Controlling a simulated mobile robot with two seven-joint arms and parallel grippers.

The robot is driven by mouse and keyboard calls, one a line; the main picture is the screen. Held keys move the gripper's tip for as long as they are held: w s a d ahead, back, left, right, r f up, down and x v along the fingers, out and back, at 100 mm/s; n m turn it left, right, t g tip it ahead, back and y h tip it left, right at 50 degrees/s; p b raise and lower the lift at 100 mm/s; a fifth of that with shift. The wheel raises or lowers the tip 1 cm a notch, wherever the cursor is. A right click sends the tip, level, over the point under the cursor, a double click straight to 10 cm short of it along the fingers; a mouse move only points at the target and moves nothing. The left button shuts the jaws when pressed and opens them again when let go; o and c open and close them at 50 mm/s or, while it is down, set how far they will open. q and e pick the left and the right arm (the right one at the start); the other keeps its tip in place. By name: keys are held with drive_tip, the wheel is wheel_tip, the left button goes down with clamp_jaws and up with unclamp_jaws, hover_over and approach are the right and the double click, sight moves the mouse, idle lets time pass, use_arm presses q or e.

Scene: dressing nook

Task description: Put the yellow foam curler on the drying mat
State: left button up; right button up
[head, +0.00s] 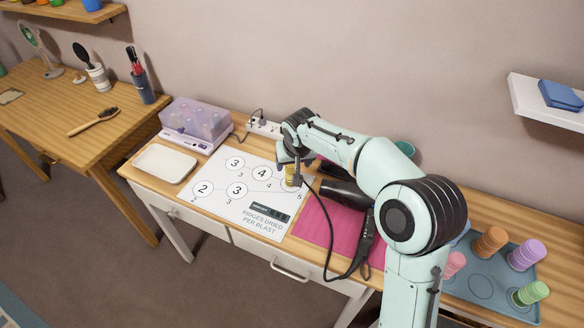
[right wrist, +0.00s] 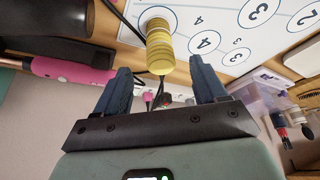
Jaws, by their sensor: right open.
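The yellow foam curler (head: 292,176) stands on the right-hand circle of the white printed mat (head: 215,215), which has numbered circles and the words "RIDGES DRIED PER BLAST". My right gripper (head: 294,167) is right at the curler and partly hides it in the head view. In the right wrist view the ridged curler (right wrist: 159,40) stands on its circle, its near end in line with the gap between my open fingers (right wrist: 163,80). The fingers show space on both sides and do not grip it. My left gripper is out of view.
A black hair dryer (head: 345,191) and its cord lie on a pink mat (head: 318,228) beside the printed mat. A blue-grey tray (head: 485,290) at the right holds several coloured curlers. A white tray (head: 165,164) and a lilac box (head: 197,118) stand left.

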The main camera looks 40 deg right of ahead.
drive_tip(key=shift+v, duration=1.55)
